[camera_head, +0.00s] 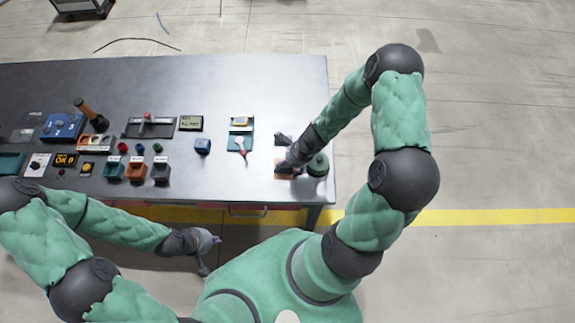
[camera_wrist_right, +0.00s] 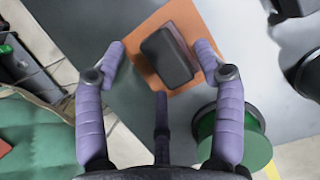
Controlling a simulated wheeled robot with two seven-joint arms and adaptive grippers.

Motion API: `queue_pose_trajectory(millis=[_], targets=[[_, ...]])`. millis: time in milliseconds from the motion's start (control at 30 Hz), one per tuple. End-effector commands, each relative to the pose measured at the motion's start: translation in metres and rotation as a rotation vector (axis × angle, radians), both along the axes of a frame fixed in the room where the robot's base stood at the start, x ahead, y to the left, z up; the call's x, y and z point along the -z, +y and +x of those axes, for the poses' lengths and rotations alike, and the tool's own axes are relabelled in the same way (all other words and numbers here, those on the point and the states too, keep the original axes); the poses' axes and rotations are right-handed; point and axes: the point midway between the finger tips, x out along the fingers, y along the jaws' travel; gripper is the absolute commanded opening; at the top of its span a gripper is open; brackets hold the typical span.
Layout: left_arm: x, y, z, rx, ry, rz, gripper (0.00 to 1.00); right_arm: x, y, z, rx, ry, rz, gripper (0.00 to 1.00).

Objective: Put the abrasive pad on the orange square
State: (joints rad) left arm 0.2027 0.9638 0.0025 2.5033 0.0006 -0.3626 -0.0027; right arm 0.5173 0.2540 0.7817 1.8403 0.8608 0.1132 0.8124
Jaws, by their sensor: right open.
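The orange square (camera_wrist_right: 152,78) lies on the table at its right end; it also shows in the head view (camera_head: 284,175), partly covered by my right gripper. A dark grey block (camera_wrist_right: 168,57), which looks like the abrasive pad, lies on the orange square, turned a little against its edges. My right gripper (camera_wrist_right: 160,58) is open, its purple fingers spread on either side of the pad, with no clear grip on it. My left gripper (camera_head: 207,248) hangs in front of the table edge, away from the pad; its finger state is unclear.
A green spool with a dark top (camera_head: 318,165) stands just right of the orange square, close to my right gripper (camera_wrist_right: 245,125). The table's back right is clear.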

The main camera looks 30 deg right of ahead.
Motion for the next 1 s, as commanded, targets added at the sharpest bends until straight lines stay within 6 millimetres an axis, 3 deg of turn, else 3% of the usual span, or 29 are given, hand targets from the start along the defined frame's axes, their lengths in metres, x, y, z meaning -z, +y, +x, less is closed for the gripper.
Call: queue_pose_trajectory(millis=[400,600,833,1000], targets=[[-0.045,0.000,0.000,0.000,0.000,0.000,0.00,-0.079,-0.027,-0.016,0.003,-0.002,-0.001,0.69],[-0.057,0.000,0.000,0.000,0.000,0.000,0.00,-0.102,-0.035,-0.022,0.002,-0.001,-0.001,0.69],[-0.060,0.000,0.000,0.000,0.000,0.000,0.00,-0.105,-0.030,-0.027,-0.066,-0.005,-0.015,0.69],[-0.060,0.000,0.000,0.000,0.000,0.000,0.00,-0.081,0.004,-0.040,-0.424,-0.048,-0.085,0.69]])
